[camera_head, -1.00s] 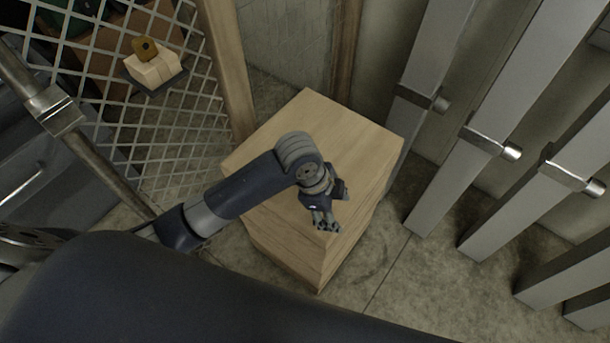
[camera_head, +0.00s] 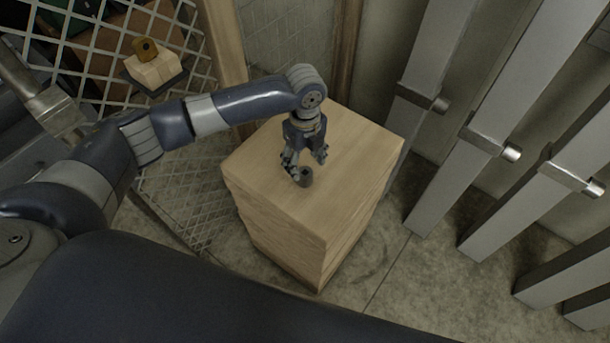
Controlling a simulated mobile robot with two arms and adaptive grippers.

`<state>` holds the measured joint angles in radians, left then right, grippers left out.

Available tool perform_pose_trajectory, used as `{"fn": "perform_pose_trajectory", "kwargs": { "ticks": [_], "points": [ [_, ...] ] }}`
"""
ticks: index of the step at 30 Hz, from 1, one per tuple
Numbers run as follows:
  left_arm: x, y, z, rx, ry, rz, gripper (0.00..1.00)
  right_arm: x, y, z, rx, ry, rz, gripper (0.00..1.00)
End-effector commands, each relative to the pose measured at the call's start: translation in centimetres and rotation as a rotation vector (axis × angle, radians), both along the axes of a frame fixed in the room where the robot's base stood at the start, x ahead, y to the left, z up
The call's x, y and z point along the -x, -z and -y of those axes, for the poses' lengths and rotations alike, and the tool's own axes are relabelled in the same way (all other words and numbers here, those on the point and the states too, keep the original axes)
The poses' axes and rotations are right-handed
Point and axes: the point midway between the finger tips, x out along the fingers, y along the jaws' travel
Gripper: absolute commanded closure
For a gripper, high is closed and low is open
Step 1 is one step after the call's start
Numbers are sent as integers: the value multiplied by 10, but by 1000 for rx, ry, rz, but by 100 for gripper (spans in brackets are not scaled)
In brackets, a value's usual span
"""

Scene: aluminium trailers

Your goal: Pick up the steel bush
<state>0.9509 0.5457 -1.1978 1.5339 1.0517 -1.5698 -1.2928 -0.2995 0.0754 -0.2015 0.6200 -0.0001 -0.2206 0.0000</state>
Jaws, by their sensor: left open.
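The steel bush (camera_head: 304,178) is a small dark grey ring-like cylinder standing on top of the wooden block stack (camera_head: 345,203). My left gripper (camera_head: 307,162) points down over the stack with its fingers spread. The bush shows just below and in front of the fingertips, closest to the left finger. I cannot tell whether a finger touches it. My right gripper is not in view.
Grey metal posts with clamps (camera_head: 488,143) lean along the right wall. A white lattice panel (camera_head: 190,125) stands at the left. Behind it, a brown holed piece (camera_head: 145,49) sits on a pale block (camera_head: 157,68).

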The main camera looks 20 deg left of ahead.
Motion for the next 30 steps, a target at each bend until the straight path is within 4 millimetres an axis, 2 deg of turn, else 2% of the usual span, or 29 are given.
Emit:
{"fn": "perform_pose_trajectory", "kwargs": {
  "ticks": [5,13,22,23,30],
  "points": [
    [2,14,1,-1,0,-2,43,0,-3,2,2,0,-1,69],
    [4,52,4,-1,-2,-1,43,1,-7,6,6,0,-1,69],
    [3,57,4,0,0,1,43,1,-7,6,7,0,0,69],
    [3,57,4,0,0,1,47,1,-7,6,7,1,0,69],
    [3,57,4,0,-1,1,100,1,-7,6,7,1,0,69]
  ]
}}
